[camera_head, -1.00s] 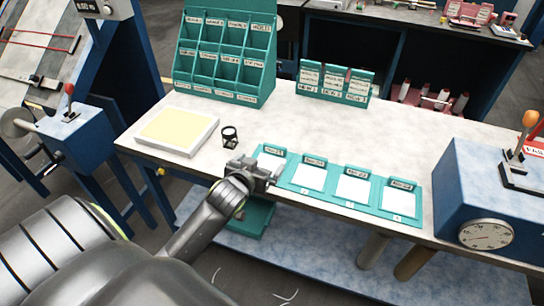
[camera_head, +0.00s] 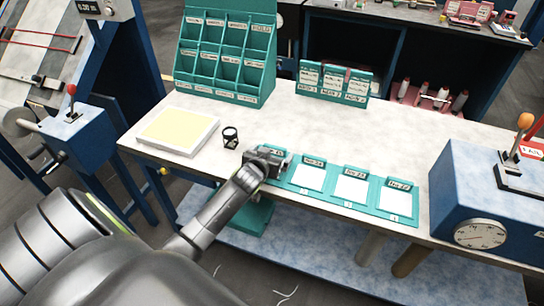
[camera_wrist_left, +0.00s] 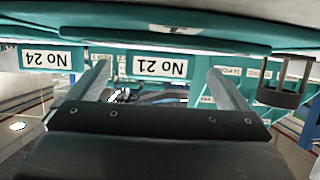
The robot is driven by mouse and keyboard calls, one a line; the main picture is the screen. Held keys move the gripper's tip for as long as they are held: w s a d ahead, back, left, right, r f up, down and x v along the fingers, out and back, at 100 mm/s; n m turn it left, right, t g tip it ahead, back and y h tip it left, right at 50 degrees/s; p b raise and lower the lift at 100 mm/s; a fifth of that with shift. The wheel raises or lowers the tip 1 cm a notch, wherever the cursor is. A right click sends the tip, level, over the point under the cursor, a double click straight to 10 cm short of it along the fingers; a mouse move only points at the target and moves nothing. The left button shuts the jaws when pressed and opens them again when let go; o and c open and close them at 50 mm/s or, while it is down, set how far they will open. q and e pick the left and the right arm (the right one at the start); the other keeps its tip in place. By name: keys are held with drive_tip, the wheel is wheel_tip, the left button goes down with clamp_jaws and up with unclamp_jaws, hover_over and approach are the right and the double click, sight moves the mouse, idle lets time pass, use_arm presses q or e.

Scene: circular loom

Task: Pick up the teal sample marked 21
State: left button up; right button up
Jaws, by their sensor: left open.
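The teal sample marked 21 shows its white "No 21" label (camera_wrist_left: 162,66) upside down in the left wrist view, between my two finger ends. In the head view it is the leftmost of the teal cards in the row, mostly hidden behind my left gripper (camera_head: 268,160). My left gripper is open, its fingers on either side of the label; I cannot tell whether they touch the card. The neighbouring teal card marked 24 (camera_wrist_left: 47,58) is left of it in the wrist view. My right gripper is not in view.
More teal cards with white sheets (camera_head: 351,189) continue to the right along the table's front edge. A small black loupe (camera_head: 230,138) and a cream pad (camera_head: 174,130) are to the left. A teal rack (camera_head: 225,55) stands behind. A blue box with a dial (camera_head: 480,190) is at right.

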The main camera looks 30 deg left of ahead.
use_arm(q)
drive_tip(key=shift+x, duration=1)
drive_tip(key=c, duration=1.1)
drive_tip(key=shift+r, duration=0.15)
